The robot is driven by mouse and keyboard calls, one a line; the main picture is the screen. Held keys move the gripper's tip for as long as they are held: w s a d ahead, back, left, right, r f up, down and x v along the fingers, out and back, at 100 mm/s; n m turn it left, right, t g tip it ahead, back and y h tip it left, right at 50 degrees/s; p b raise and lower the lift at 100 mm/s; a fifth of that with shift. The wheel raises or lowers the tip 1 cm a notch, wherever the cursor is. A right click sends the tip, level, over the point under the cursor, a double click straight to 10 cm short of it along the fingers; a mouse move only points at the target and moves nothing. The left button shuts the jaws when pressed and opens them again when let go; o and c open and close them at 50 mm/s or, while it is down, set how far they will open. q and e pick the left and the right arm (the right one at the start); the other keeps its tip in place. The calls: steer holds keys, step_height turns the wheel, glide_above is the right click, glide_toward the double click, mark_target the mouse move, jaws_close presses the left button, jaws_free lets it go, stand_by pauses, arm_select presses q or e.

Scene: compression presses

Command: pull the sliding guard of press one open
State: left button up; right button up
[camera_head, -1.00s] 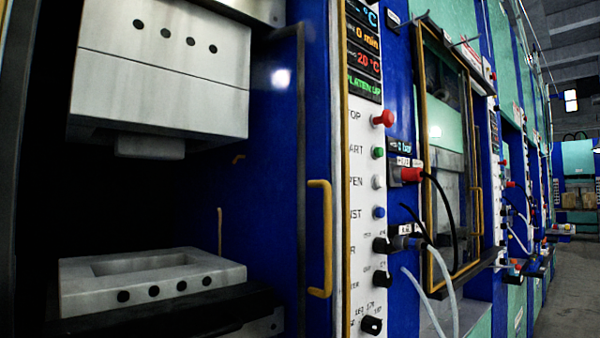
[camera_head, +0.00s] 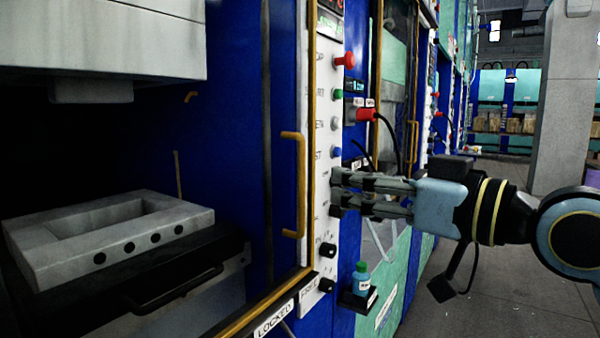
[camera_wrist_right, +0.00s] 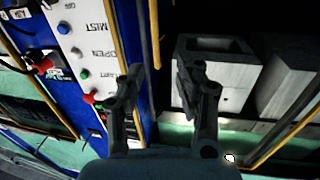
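The sliding guard's yellow upright handle (camera_head: 295,185) is in the middle of the head view, beside the white control panel. The guard's yellow-edged frame (camera_head: 311,120) runs along the right side of the press opening, and its bottom edge runs to the lower left. My right gripper (camera_head: 337,192) is open and empty, pointing left, in front of the control panel and just right of the handle. In the right wrist view, its two fingers (camera_wrist_right: 160,85) are apart, and a yellow upright bar (camera_wrist_right: 154,35) shows beyond the gap between them. My left gripper is not in view.
The press's lower mould block (camera_head: 110,230) and upper block (camera_head: 110,40) are left of the guard. The panel carries a red button (camera_head: 345,61) and knobs. A small teal bottle (camera_head: 361,278) stands on a ledge below my gripper. Open floor (camera_head: 500,270) lies right.

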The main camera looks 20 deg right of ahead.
mark_target(304, 169)
steer(key=x, duration=0.3)
steer(key=p+x, duration=0.1)
steer(key=x, duration=0.7)
steer(key=shift+w+d+r+p, duration=0.15)
steer(key=shift+d+p, duration=0.15)
steer(key=shift+p, duration=0.1)
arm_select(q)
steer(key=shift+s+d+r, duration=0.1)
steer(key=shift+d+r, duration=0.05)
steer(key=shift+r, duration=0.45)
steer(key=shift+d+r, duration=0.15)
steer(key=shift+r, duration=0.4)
arm_select(e)
jaws_close()
